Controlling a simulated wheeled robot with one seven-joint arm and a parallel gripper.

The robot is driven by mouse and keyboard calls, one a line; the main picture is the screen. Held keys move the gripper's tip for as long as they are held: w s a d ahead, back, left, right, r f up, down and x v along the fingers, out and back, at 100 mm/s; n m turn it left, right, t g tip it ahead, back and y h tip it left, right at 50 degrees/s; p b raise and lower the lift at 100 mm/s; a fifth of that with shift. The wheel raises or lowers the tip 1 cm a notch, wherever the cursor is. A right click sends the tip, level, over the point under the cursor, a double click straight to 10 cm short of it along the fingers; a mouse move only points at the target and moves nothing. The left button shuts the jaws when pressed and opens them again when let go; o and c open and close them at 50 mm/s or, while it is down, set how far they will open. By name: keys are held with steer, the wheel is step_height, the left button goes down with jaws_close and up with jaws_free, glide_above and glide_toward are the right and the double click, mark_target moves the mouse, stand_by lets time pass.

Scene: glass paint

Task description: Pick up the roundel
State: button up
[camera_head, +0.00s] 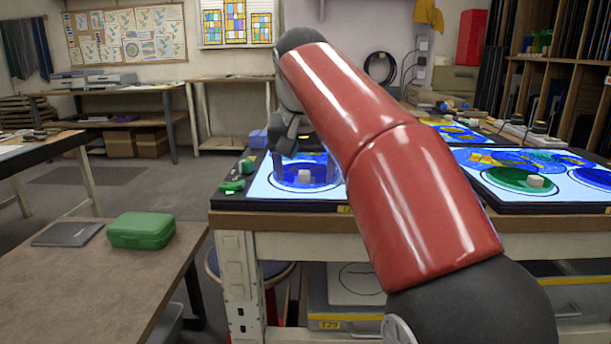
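A dark blue glass roundel (289,183) lies on the lit panel (262,190) at the near left of the workbench. A small pale block (304,176) sits on it. My gripper (304,178) points down over this roundel, with its fingers spread to the left and right of the block and a gap on each side. It looks open and empty. Whether the fingertips touch the glass I cannot tell. A green roundel (508,180) with a similar pale block (535,181) lies on the right-hand lit panel (482,190).
My red arm hides the middle of the workbench. Small green items (233,186) lie at the bench's left edge. Blue glass pieces (530,160) cover the right panel. A lower table with a green case (141,231) stands at left, with open floor beyond.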

steer(key=shift+f, duration=0.2)
jaws_close()
steer(key=r+p, duration=0.1)
steer(key=r, duration=0.5)
steer(key=r+p, duration=0.1)
steer(key=r, duration=0.2)
steer(key=shift+w+r+p, duration=0.2)
steer(key=shift+w+p, duration=0.05)
steer(key=shift+p, duration=0.05)
steer(key=shift+s+r, duration=0.25)
steer(key=shift+r, duration=0.15)
